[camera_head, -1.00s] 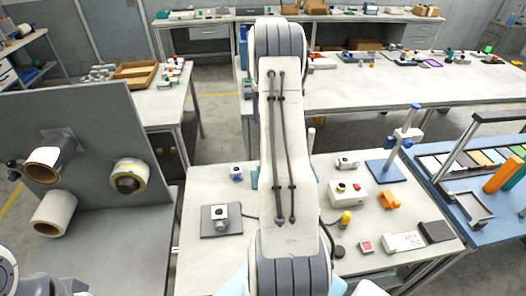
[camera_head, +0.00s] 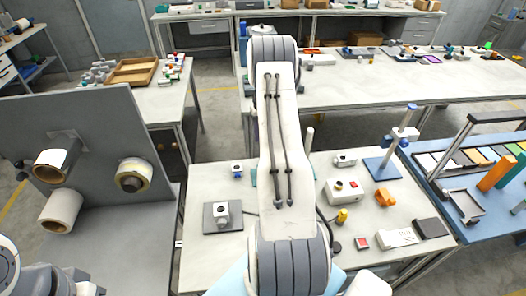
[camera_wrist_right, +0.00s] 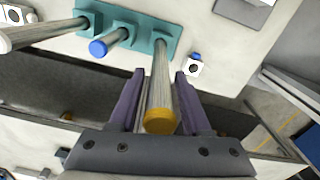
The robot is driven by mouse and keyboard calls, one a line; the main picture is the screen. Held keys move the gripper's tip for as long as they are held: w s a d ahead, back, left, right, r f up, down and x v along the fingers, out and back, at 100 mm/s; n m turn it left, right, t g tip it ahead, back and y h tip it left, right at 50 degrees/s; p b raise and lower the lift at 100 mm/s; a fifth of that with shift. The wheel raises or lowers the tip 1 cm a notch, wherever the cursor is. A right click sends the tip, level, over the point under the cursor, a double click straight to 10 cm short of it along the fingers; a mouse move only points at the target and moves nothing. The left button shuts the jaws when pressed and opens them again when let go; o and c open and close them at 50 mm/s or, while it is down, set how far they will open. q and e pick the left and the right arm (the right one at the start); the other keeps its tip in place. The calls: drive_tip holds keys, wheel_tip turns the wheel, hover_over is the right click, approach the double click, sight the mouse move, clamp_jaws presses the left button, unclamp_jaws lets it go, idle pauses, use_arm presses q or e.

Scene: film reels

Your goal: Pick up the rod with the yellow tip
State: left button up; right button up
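The rod with the yellow tip (camera_wrist_right: 161,118) stands in a teal holder (camera_wrist_right: 128,34) in the right wrist view, its tip toward the camera. My right gripper (camera_wrist_right: 161,72) is open, with one purple finger on each side of the rod and a visible gap on both sides. The same holder carries a blue-tipped rod (camera_wrist_right: 110,42) and a pale-tipped rod (camera_wrist_right: 40,34) to the left. In the head view my right arm hides the gripper and most of the holder. Parts of my left arm show at the lower left, but its gripper is not visible.
A small white block with a blue top (camera_wrist_right: 195,65) sits near the holder. On the head view table are a grey plate with a device (camera_head: 222,216), a white box with a red button (camera_head: 343,191) and a blue stand (camera_head: 384,167). A grey panel (camera_head: 105,115) stands at left.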

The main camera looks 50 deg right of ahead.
clamp_jaws()
drive_tip(key=shift+r, duration=0.1)
idle(1.1)
